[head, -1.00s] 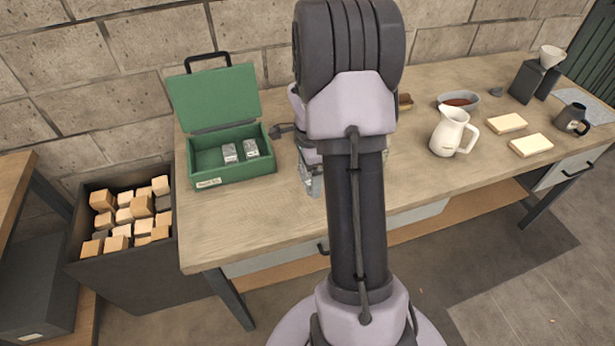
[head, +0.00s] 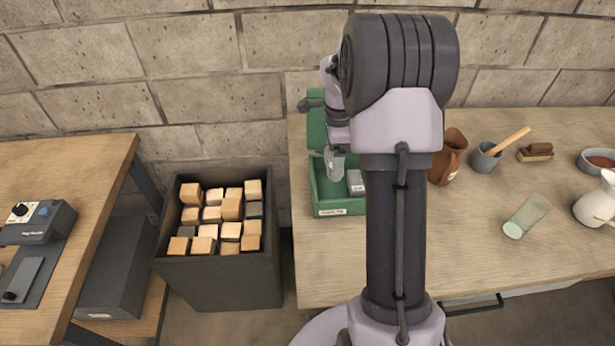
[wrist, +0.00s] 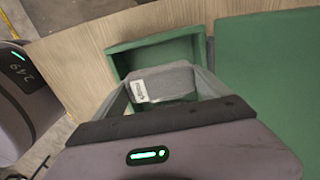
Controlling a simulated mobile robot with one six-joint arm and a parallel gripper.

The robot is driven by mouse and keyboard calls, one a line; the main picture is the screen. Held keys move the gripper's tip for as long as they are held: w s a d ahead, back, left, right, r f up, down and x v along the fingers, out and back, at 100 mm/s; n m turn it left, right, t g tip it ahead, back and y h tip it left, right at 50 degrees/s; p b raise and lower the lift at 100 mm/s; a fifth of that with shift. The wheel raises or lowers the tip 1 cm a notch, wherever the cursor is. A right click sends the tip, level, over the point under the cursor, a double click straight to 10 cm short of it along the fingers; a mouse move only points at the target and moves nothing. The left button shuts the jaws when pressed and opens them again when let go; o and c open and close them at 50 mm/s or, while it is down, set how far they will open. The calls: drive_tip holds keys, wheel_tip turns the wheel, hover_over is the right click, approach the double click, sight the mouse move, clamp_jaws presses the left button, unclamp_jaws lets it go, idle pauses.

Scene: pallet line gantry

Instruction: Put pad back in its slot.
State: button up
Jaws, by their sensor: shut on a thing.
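My gripper (head: 335,165) is over the open green box (head: 338,211), above its left part. In the wrist view it is shut on a grey block with a white label (wrist: 168,84), which I take to be the pad. The box's green tray (wrist: 158,44) lies below it, and its green lid (wrist: 268,70) is to the right.
A bin of wooden blocks (head: 275,271) stands left of the workbench. A brown jug (head: 447,157), a grey cup with a wooden handle (head: 486,157), a lying pale glass (head: 526,216) and a white pitcher (head: 597,206) are to the right. A wall is behind.

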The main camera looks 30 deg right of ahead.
sight(331, 190)
drive_tip(key=shift+w+a+f, duration=0.1)
drive_tip(key=shift+w+f, duration=0.05)
drive_tip(key=shift+f, duration=0.05)
drive_tip(key=f+b, duration=0.1)
drive_tip(key=f, duration=0.2)
drive_tip(key=f+b, duration=0.1)
drive_tip(key=f, duration=0.2)
drive_tip(key=f+b, duration=0.1)
drive_tip(key=f, duration=0.2)
drive_tip(key=shift+s+f, duration=0.3)
drive_tip(key=shift+r, duration=0.15)
drive_tip(key=o, duration=1.2)
drive_tip(key=shift+c, duration=0.2)
wheel_tip(331, 190, up, 12)
drive_tip(key=p, duration=0.3)
drive_tip(key=shift+f, duration=0.2)
drive_tip(key=s+a+r+n+t, duration=0.2)
drive_tip(key=s+a+r+n, duration=0.4)
drive_tip(key=a+r, duration=0.3)
drive_tip(key=s+a+r+n+t, duration=0.2)
drive_tip(key=s+a+r+n, duration=0.4)
drive_tip(key=a, duration=0.4)
drive_tip(key=s+a+r+n+t+y, duration=0.1)
drive_tip(key=s+a+n+y, duration=0.1)
drive_tip(key=s+a+n, duration=0.5)
drive_tip(key=s, duration=0.3)
drive_tip(key=shift+a+t, duration=0.4)
